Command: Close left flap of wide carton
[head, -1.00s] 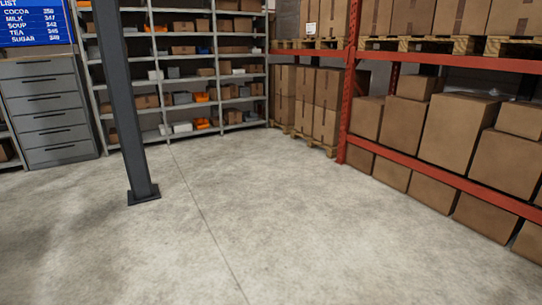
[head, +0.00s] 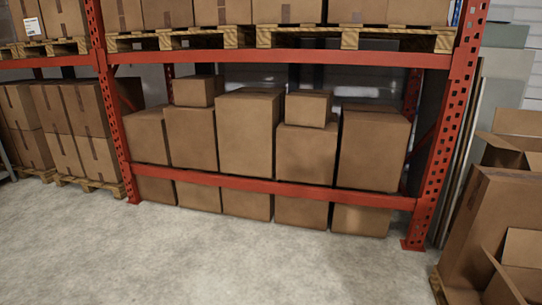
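Part of an open brown carton (head: 488,225) shows at the right edge of the head view, with several flaps standing up. It is cut off by the frame. I cannot tell whether it is the wide carton or which of its flaps is the left one. My gripper is not in the head view.
A red pallet rack (head: 270,188) stands across the middle with closed boxes (head: 247,135) on it. Pallets (head: 178,40) with boxes lie on its upper beam. Grey panels (head: 500,85) lean right of the rack. The concrete floor (head: 200,255) in front is clear.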

